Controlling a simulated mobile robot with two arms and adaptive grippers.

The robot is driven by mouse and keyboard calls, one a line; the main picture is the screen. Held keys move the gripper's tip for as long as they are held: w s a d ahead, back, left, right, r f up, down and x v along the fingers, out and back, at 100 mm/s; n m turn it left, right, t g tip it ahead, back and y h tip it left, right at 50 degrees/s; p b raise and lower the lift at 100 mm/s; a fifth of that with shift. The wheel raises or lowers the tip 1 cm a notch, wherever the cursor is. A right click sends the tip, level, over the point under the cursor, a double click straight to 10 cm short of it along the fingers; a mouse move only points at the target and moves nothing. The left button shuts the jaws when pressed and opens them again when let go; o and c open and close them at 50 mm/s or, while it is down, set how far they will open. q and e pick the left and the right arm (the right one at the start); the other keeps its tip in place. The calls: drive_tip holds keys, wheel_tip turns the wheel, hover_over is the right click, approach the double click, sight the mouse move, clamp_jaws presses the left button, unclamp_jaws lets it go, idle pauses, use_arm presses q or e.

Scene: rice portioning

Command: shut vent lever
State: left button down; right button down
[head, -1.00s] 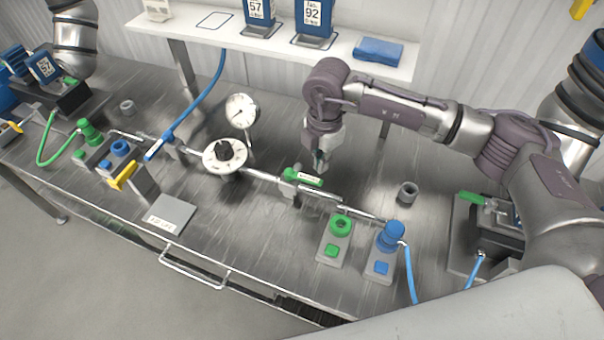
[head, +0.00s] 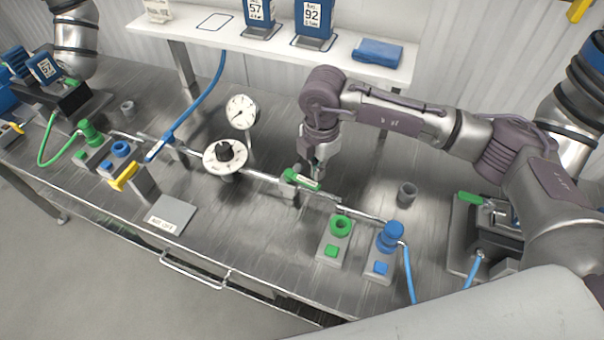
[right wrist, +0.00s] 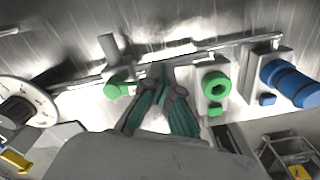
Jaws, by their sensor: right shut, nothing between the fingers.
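A green lever (head: 303,180) with a small white label, too small to read, sits on the metal pipe at the middle of the bench. In the head view it lies nearly along the pipe. My right gripper (head: 319,174) is shut and empty, low beside the lever's far side near its right end; I cannot tell whether they touch. In the right wrist view the fingertips of the right gripper (right wrist: 158,82) are together by the pipe, just right of a green part of the lever (right wrist: 118,88). My left gripper is not in view.
A dial (head: 226,156) and a round gauge (head: 242,111) stand left of the lever. Green (head: 340,226) and blue (head: 392,236) fittings stand on blocks to the right. A yellow lever (head: 124,176) is further left. A small grey cup (head: 407,194) stands behind the pipe.

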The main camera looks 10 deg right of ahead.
drive_tip(key=shift+s+f, duration=0.1)
drive_tip(key=shift+s, duration=0.05)
drive_tip(key=shift+s+a, duration=0.7)
drive_tip(key=shift+s, duration=0.15)
drive_tip(key=shift+f, duration=0.1)
drive_tip(key=shift+s+a, duration=0.8)
drive_tip(key=shift+a, duration=0.05)
drive_tip(key=shift+s+a+f, duration=0.1)
drive_tip(key=shift+s+a, duration=0.05)
drive_tip(key=shift+a, duration=0.4)
drive_tip(key=shift+s+a, duration=0.15)
drive_tip(key=shift+a, duration=0.35)
